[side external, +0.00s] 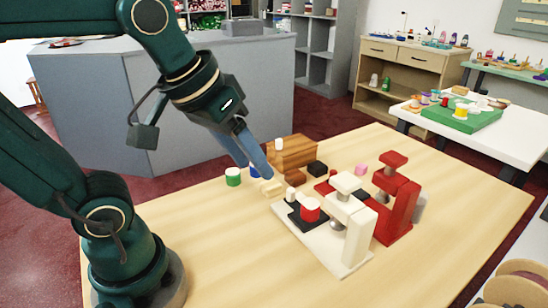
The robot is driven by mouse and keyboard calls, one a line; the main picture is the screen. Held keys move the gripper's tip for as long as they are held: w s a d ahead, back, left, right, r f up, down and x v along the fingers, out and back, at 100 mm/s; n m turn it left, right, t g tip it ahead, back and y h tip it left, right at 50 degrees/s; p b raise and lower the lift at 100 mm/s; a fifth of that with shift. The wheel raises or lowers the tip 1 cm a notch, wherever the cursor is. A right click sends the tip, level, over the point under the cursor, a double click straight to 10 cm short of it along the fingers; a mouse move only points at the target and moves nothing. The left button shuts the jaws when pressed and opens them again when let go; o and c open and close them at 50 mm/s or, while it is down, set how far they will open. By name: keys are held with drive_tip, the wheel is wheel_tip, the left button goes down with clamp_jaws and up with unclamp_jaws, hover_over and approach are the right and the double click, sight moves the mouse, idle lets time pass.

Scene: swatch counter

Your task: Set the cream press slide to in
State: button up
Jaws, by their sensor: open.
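The cream press (355,232) stands on the wooden table, its head (347,183) above its base plate. A red cylinder with a pale top (310,211) stands on the slide, and a small white knob (290,194) is at the slide's left end. My gripper (266,178) is open, pointing down just left of and above the knob, apparently apart from it. The gap between its fingers is hard to see from this side.
A red press (398,200) stands close behind the cream one. A small pale block (270,188) is by my fingertips. The table's near left is clear.

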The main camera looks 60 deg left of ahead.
drive_tip(key=w+a+n+g, duration=0.1)
drive_tip(key=w+a+n, duration=0.15)
drive_tip(key=w, duration=0.35)
drive_tip(key=n+g, duration=0.4)
hover_over(291, 190)
wheel_tip(291, 190, down, 12)
drive_tip(key=shift+r, duration=0.2)
drive_tip(key=shift+f, duration=2.5)
clamp_jaws()
drive_tip(key=shift+r, duration=0.1)
